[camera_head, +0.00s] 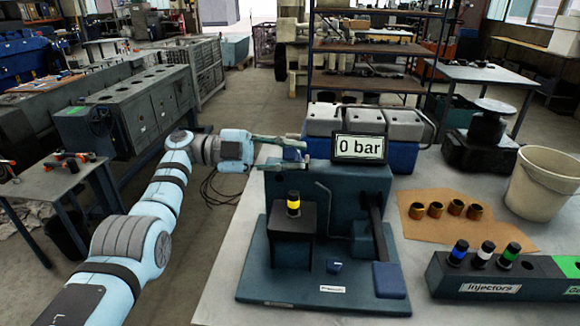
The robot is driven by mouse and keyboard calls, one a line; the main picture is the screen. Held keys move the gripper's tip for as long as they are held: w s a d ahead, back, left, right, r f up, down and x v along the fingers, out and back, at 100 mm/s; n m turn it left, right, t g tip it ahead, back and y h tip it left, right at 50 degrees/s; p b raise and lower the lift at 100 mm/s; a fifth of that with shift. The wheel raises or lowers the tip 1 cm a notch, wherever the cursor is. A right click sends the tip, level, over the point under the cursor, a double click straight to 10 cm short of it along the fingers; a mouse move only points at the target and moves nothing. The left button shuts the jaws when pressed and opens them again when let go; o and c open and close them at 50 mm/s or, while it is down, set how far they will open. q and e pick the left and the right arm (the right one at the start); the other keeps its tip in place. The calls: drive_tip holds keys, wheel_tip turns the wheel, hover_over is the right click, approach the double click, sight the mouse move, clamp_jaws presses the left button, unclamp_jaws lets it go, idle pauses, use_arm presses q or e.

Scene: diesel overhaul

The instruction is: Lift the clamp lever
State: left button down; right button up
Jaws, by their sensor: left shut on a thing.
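The blue-grey test stand (345,185) stands on the bench, with a display (359,148) reading 0 bar. My left gripper (304,152) reaches in from the left to the stand's top left corner. An injector with a yellow band (293,204) stands upright in the block on the left of the stand's base. A long dark lever with a blue end pad (389,279) slopes down on the right of the stand. My right gripper is not in view.
A rack labelled Injectors (489,289) holds injectors with blue, white and green bands. A beige bucket (541,184) stands at the right. Grey-and-blue boxes (323,119) stand behind the stand.

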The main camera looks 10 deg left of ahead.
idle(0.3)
use_arm(q)
drive_tip(key=c, duration=1.4)
unclamp_jaws()
drive_tip(key=shift+w, duration=0.1)
drive_tip(key=shift+r, duration=0.1)
wheel_tip(320, 180, up, 10)
